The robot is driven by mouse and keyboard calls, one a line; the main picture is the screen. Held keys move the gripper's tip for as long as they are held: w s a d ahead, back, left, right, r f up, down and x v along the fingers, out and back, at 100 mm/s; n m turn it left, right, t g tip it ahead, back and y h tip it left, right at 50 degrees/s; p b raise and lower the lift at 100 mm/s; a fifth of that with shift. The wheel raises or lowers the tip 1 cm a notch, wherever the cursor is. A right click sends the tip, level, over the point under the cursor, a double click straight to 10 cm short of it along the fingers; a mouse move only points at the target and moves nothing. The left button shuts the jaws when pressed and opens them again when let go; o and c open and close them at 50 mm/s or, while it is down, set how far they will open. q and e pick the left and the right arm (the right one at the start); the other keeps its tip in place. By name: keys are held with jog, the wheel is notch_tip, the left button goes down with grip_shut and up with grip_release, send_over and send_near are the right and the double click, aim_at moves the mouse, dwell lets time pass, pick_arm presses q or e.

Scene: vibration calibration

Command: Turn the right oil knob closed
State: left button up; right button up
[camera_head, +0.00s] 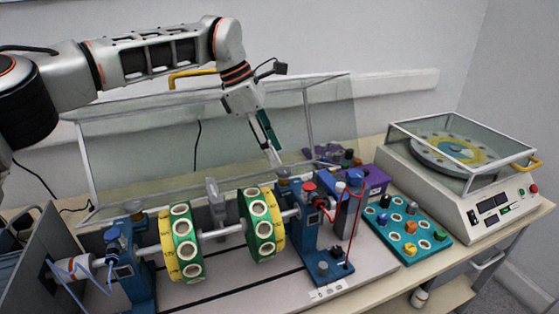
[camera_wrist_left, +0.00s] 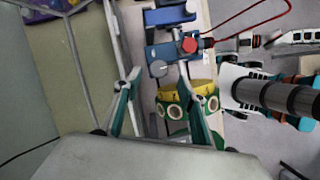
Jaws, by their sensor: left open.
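The right bearing stand (camera_head: 306,225) is blue and carries the right end of the rotor shaft. On its top are a grey round knob (camera_head: 282,172) and a red knob (camera_head: 309,188). The wrist view also shows the grey knob (camera_wrist_left: 158,68) and the red knob (camera_wrist_left: 190,45); I cannot tell for sure which is the oil knob. My left gripper (camera_head: 273,158) is open and reaches down at the stand's top from behind. In the wrist view its teal-backed fingers (camera_wrist_left: 158,73) appear on either side of the grey knob, with nothing visibly gripped.
A raised clear cover (camera_head: 150,150) stands behind the rotor. The rotor's green-yellow discs (camera_head: 262,225) are left of the stand. A red cable (camera_head: 351,225), a purple box (camera_head: 372,180) and a teal weight tray (camera_head: 430,247) lie right of it. A covered turntable machine (camera_head: 505,215) is farther right.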

aim_at(283, 170)
pick_arm(q)
jog(key=x, duration=0.3)
jog(key=shift+d+f, duration=0.1)
jog(key=shift+f, duration=0.2)
jog(key=shift+w+d+f, duration=0.1)
jog(key=shift+d+f, duration=0.1)
jog(key=shift+f, duration=0.15)
pick_arm(e)
jog(key=shift+w+r, duration=0.45)
jog(key=shift+r, duration=0.05)
pick_arm(q)
jog(key=shift+c, duration=0.4)
jog(key=c, duration=1)
pick_arm(e)
jog(key=shift+s+f, duration=0.1)
jog(key=shift+f, duration=0.15)
